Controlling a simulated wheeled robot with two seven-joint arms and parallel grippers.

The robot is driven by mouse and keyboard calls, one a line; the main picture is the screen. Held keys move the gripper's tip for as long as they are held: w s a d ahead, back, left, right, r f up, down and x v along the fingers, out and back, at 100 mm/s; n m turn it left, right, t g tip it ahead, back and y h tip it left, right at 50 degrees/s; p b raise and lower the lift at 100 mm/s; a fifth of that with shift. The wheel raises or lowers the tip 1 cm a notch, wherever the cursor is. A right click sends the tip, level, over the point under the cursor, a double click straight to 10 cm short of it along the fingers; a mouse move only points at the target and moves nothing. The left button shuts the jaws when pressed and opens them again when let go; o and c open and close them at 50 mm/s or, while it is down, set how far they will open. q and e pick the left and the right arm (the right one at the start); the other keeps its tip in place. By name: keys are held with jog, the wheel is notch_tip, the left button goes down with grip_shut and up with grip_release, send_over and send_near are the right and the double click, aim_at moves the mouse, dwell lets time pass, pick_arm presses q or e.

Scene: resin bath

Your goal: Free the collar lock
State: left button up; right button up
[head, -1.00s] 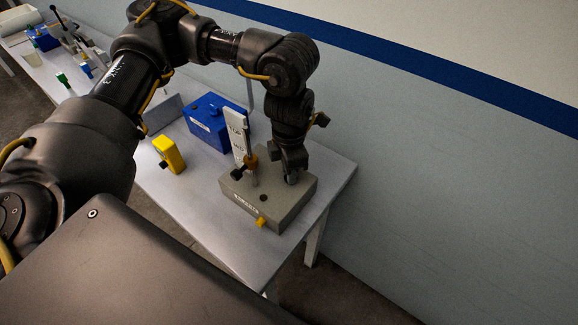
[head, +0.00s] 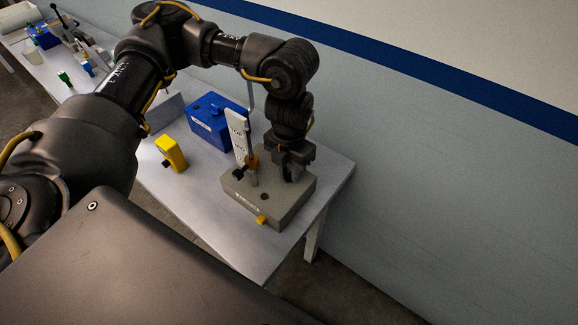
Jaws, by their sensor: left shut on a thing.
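A grey block (head: 270,208) with a label on its front stands at the near right end of the table. On it are an upright white scale plate (head: 237,132), a thin post with an orange-brown collar (head: 252,160), and a black knob (head: 239,174) beside the collar. My left gripper (head: 291,175) points down over the back right part of the block, to the right of the collar and apart from it. It is shut on a part there that its fingers mostly hide; I cannot tell its shape. My right gripper is out of view.
A yellow device (head: 171,154) and a blue box (head: 217,122) stand left of the block. A small yellow part (head: 262,220) sits at the block's front edge. The wall (head: 440,190) is close behind the table. More small items stand at the far left.

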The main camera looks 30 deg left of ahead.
aim_at(289, 172)
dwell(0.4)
pick_arm(q)
jog(key=o, duration=1)
jog(key=shift+r, duration=0.1)
notch_tip(289, 172, up, 11)
jog(key=shift+f+b, duration=0.15)
jog(key=shift+b, duration=0.55)
